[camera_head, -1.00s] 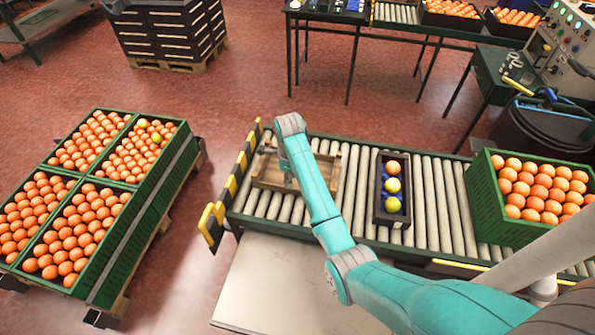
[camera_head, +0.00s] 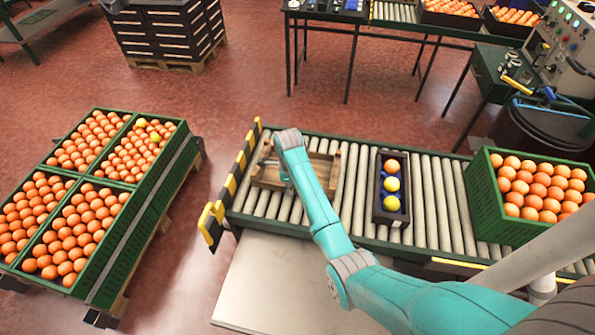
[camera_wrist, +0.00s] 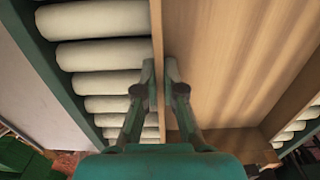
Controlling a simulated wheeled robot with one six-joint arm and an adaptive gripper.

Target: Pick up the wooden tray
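The wooden tray (camera_head: 322,172) lies on the left end of the roller conveyor, partly hidden by my arm in the head view. It looks empty where it shows. In the wrist view the tray's light wood floor (camera_wrist: 225,60) fills the right half. My gripper (camera_wrist: 160,80) has one finger on each side of the tray's thin side wall. The fingers are close together and appear to pinch the wall. The tray still appears to rest on the rollers.
A green crate (camera_head: 486,212) of oranges is farther right. A striped end rail (camera_head: 232,185) borders the left. Stacked orange crates (camera_head: 150,215) stand left on a pallet.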

